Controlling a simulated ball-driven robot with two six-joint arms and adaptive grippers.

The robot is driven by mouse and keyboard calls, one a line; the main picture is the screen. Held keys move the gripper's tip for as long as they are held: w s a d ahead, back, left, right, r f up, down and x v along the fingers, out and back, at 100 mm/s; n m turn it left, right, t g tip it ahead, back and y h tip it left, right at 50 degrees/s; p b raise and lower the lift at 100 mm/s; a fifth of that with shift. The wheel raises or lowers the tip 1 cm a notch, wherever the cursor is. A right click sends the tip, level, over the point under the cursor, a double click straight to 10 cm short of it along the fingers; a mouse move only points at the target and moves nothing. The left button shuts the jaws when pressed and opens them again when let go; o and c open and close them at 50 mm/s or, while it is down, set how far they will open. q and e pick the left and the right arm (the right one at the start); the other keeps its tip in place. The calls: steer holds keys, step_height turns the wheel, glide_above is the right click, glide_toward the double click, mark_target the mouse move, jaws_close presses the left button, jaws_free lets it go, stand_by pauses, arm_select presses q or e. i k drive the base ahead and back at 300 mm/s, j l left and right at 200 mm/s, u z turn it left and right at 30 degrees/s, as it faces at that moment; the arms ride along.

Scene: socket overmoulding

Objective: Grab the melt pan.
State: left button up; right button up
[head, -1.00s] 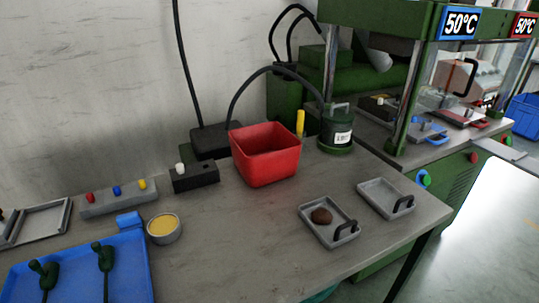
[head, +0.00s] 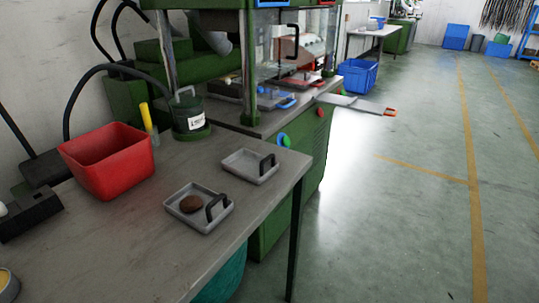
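Two shallow grey pans with black handles sit on the workbench near its right end. The farther pan (head: 243,168) is empty. I cannot tell from the picture which one is the melt pan. Neither of my grippers is in the head view.
A red bin (head: 110,162) and a green canister (head: 190,118) stand behind the pans on the workbench (head: 120,250). A green press machine (head: 283,145) adjoins the bench. A blue crate (head: 357,77) stands on the floor. The floor on the right is open.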

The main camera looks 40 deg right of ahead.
mark_target(254, 167)
steer(key=z, duration=1.15)
